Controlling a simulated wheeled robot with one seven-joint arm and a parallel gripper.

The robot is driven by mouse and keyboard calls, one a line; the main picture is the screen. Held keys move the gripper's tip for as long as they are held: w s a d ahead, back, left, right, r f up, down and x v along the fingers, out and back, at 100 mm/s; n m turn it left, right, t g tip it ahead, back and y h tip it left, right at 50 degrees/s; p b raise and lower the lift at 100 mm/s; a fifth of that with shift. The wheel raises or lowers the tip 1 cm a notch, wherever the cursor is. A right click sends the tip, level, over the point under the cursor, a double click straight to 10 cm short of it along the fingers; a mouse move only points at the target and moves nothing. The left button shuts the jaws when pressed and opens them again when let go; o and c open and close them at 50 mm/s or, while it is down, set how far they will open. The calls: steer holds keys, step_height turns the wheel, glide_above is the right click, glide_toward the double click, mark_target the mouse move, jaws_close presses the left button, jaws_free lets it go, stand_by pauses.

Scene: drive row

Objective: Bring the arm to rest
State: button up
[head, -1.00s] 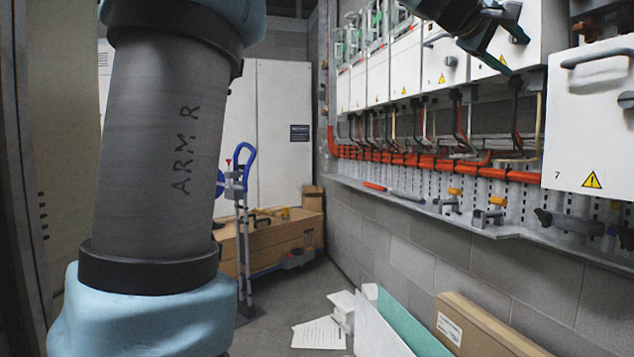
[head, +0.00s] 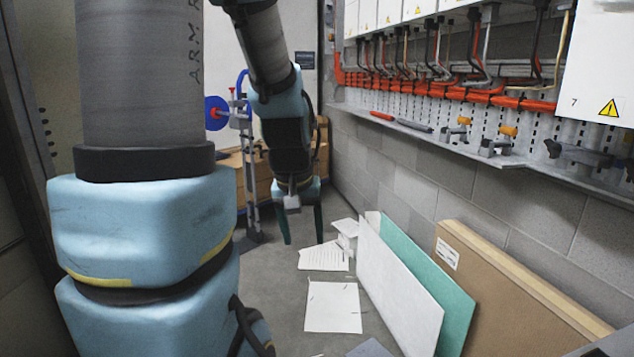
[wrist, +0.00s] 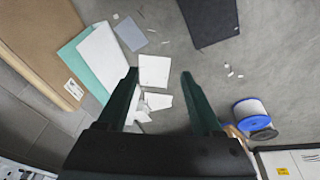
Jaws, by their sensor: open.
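My gripper (head: 302,228) hangs from my arm in the middle of the head view, pointing down at the floor. Its two dark green fingers are apart, with nothing between them. In the wrist view my gripper (wrist: 160,90) shows the same spread fingers, with the grey floor and white papers (wrist: 154,72) below. The fingers touch nothing that I can see. In the head view a thick grey and blue link of my arm fills the left side.
A wall shelf (head: 420,134) with tools and white cabinets (head: 600,70) run along the right. White, green and brown panels (head: 520,290) lean on the wall below. Papers (head: 333,307) lie on the floor. A hand truck (head: 246,165) and wooden boxes (head: 234,160) stand behind.

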steer(key=s+a+f+g, duration=0.1)
steer(key=s+a+f, duration=0.3)
steer(key=s, duration=0.2)
step_height(320, 180, up, 20)
steer(key=p, duration=1.9)
steer(key=shift+w+f+y, duration=0.2)
steer(key=shift+w+y, duration=0.2)
steer(key=shift+w, duration=0.05)
